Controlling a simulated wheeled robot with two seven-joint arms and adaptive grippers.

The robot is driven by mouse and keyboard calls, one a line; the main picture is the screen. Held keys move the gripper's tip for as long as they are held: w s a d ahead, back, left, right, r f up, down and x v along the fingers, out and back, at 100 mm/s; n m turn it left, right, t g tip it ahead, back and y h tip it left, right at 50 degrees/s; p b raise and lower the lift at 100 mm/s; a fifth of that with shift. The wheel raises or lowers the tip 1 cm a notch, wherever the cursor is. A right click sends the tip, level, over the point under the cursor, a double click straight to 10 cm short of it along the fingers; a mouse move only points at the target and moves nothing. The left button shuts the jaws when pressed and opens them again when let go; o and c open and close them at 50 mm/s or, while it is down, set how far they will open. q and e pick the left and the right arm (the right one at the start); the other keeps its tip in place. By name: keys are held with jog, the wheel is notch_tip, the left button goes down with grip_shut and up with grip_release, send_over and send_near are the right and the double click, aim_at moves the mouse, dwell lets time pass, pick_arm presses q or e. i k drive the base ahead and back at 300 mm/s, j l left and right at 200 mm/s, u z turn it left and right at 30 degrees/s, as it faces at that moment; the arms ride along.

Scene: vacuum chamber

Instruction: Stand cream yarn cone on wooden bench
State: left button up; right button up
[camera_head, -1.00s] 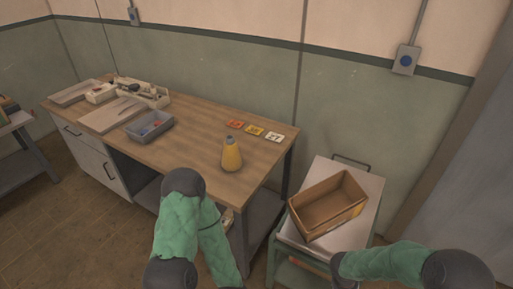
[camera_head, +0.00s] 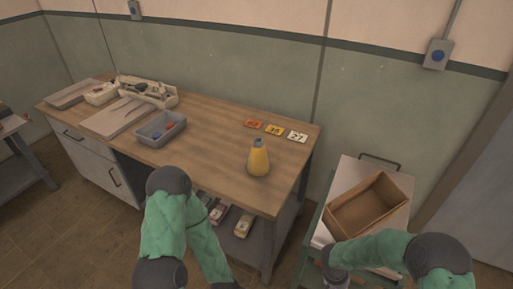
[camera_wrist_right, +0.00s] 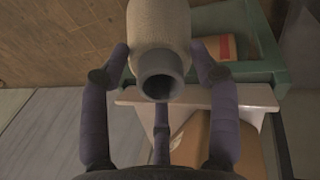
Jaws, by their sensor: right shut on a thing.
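The cream yarn cone (camera_wrist_right: 160,25) is held between the fingers of my right gripper (camera_wrist_right: 160,65) in the right wrist view. The grey open end of its core (camera_wrist_right: 161,75) points toward the camera, and its far end is cut off by the frame's top edge. The wooden bench (camera_head: 205,135) stands against the wall in the head view. A yellow cone (camera_head: 258,158) stands upright near its front right part. The cream cone cannot be made out in the head view. My left arm shows at the bottom, but its gripper is not visible.
A cart (camera_head: 322,228) with a cardboard box (camera_head: 345,219) stands right of the bench. Coloured cards (camera_head: 274,129) lie behind the yellow cone. A grey bin (camera_head: 148,139) and trays occupy the bench's left half. Bare wood lies between bin and yellow cone.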

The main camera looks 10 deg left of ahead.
aim_at(228, 158)
jog(key=i+j, duration=0.1)
jog(key=j, duration=1.2)
jog(key=i+j+u, duration=0.1)
jog(key=j, duration=0.55)
jog(key=i, duration=0.05)
